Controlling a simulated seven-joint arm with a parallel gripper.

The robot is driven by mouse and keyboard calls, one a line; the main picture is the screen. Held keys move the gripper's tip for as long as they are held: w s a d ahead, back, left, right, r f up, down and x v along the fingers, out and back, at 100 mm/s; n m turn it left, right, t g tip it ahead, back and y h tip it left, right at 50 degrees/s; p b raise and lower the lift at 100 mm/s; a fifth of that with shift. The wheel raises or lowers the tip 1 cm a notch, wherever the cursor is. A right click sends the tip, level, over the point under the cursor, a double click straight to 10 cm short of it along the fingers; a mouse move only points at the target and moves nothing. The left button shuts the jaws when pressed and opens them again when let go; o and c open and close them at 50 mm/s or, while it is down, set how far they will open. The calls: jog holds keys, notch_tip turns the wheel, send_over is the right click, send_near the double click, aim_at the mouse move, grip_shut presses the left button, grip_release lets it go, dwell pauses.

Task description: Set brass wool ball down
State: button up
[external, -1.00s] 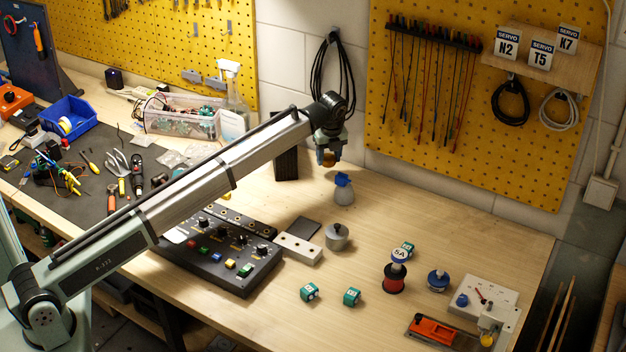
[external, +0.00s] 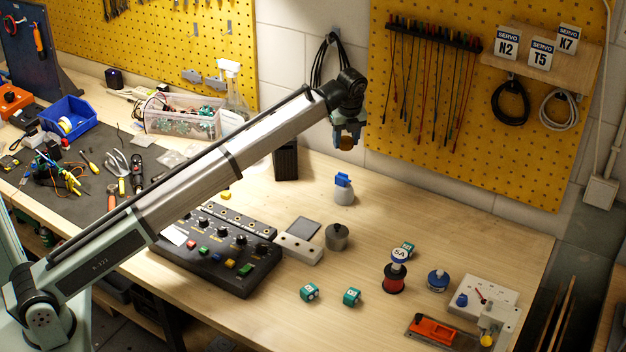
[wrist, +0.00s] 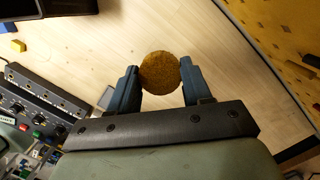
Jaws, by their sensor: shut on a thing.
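The brass wool ball (wrist: 159,72) is a round, golden-brown lump between the two blue fingers of my gripper (wrist: 160,84) in the wrist view. My gripper is shut on it. In the external view, my gripper (external: 348,138) hangs high over the back of the wooden bench (external: 440,215), near the wall. The brass wool ball (external: 347,143) shows at its fingertips, clear of the bench top.
The right back bench top is clear.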

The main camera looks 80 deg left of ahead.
send_over(379, 233)
jog(key=shift+m, duration=0.3)
jog(key=shift+d+f, duration=0.15)
jog(key=shift+f, duration=3.6)
jog(key=shift+d+f, duration=0.15)
jog(key=shift+f, duration=3.6)
jog(key=shift+f, duration=0.1)
jog(key=o, duration=1)
jog(key=r, duration=0.4)
jog(key=d+r, duration=0.1)
jog(key=r, duration=0.7)
jog(key=shift+d, duration=0.4)
